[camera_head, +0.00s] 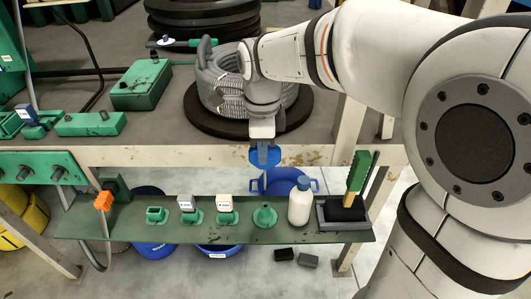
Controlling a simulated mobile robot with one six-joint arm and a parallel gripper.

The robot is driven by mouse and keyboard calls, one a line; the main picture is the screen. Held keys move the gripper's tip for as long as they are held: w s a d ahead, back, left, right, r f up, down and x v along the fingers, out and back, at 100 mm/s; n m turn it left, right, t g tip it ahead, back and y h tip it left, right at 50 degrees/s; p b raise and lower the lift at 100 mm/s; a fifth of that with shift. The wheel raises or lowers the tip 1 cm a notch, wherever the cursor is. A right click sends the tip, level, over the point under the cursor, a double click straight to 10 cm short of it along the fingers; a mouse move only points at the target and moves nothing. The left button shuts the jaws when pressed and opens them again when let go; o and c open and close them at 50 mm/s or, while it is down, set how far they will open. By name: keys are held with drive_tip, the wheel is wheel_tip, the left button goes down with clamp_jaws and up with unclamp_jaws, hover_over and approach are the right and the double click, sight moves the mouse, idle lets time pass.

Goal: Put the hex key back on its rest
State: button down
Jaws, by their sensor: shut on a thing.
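My gripper (262,138) points down in front of the bench edge, above the lower green shelf. It is shut on the hex key (265,157), which shows as a blue handle with a thin grey shaft pointing down. The shaft's lower end is hard to make out against the blue tub behind. A green rest with a round, raised centre (265,216) stands on the shelf, below the key in the picture. The key appears apart from it. Another green holder, square and open (157,215), stands further left; I cannot tell which one is the key's.
On the shelf (120,226) stand two labelled blocks in green holders (187,203) (225,203), a white bottle (300,203) and a green-and-yellow brush (358,180) in a dark tray. A grey hose coil (218,85) lies on the bench behind my gripper. A blue tub (306,185) is behind the shelf.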

sight(263, 168)
drive_tip(key=shift+f+b, duration=2.2)
drive_tip(key=shift+f, duration=0.8)
wheel_tip(263, 168, down, 6)
drive_tip(key=b, duration=0.4)
drive_tip(key=shift+f, duration=0.25)
drive_tip(key=c, duration=1.2)
unclamp_jaws()
drive_tip(key=shift+r, duration=0.1)
drive_tip(key=shift+r, duration=0.1)
wheel_tip(263, 168, up, 8)
drive_tip(key=shift+f, duration=0.2)
